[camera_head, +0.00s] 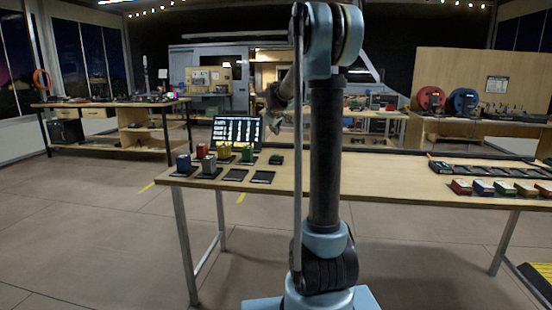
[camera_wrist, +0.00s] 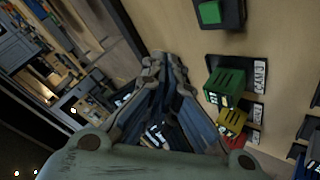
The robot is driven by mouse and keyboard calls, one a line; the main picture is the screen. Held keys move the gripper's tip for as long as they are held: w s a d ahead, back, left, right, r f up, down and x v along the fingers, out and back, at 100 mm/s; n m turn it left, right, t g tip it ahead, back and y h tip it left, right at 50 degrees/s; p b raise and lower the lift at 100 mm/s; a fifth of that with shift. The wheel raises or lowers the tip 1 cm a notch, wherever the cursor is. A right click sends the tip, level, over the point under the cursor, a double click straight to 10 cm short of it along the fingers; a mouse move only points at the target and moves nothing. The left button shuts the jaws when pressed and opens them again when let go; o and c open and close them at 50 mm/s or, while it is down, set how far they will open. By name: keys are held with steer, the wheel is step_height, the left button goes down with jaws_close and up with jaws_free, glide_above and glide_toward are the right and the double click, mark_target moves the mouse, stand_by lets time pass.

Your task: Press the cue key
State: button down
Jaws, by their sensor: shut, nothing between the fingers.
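A black box with a green square key (camera_wrist: 208,12) on top shows at the top edge of the wrist view, partly cut off. It appears to be the small dark-green-topped box (camera_head: 276,159) on the near table in the head view. I cannot read any label on it. My gripper (camera_wrist: 163,60) is shut and empty in the wrist view, left of and below the green key in the picture, apart from it.
The table (camera_head: 390,181) also holds a blue block (camera_head: 184,164), a grey block (camera_head: 209,166) and a green block (camera_wrist: 225,87) on black labelled pads. A monitor (camera_head: 237,131) stands behind them. A black slotted rack (camera_head: 480,172) and several coloured blocks lie at right. The table's middle is clear.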

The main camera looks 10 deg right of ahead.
mark_target(275, 155)
steer(key=shift+w, duration=0.55)
steer(key=shift+f, duration=4.4)
steer(key=shift+f, duration=0.8)
steer(key=shift+r, duration=0.9)
steer(key=shift+r, duration=2.55)
